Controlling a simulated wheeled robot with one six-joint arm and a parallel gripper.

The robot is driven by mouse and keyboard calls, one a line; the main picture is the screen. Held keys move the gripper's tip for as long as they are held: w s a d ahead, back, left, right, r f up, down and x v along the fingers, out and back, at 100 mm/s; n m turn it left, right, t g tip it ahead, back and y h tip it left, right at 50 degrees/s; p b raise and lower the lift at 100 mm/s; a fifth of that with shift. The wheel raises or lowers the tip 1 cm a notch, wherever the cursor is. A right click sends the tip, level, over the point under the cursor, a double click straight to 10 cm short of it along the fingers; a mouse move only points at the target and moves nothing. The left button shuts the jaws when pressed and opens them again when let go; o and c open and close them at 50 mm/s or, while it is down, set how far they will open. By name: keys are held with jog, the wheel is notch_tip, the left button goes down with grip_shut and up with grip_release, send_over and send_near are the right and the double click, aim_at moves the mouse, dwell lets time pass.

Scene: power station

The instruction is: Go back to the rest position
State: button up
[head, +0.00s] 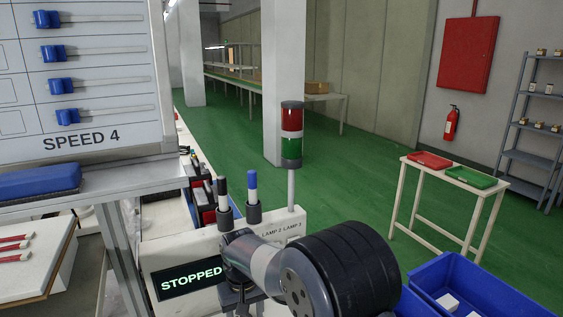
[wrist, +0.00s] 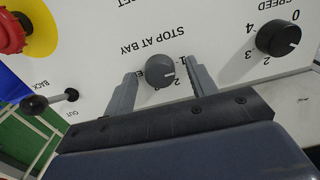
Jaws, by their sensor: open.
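My gripper (wrist: 163,82) is open in the wrist view. Its two fingers stand on either side of the dark STOP AT BAY knob (wrist: 160,71), with a gap visible to each side; I cannot tell how deep the fingers reach around it. The knob sits on a white control panel (wrist: 100,75). In the head view my arm reaches down to the panel (head: 160,256), beside a display reading STOPPED (head: 188,281). My fingertips are hidden there behind the arm.
The wrist view shows a SPEED knob (wrist: 278,39), a red button on yellow (wrist: 12,32) and a small lever (wrist: 50,101). A red-green lamp tower (head: 292,133) rises behind my arm. Blue bins (head: 480,285) stand at right; green floor is open beyond.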

notch_tip(320, 180, up, 11)
notch_tip(320, 180, down, 11)
jog(key=shift+f, duration=0.1)
jog(key=m+b, duration=0.1)
jog(key=m, duration=0.5)
jog(key=shift+m+b, duration=0.3)
jog(key=shift+m, duration=0.1)
jog(key=shift+r+m, duration=0.3)
jog(key=shift+r, duration=0.15)
notch_tip(320, 180, up, 10)
jog(key=n, duration=0.4)
jog(key=shift+n, duration=0.4)
jog(key=shift+f, duration=0.1)
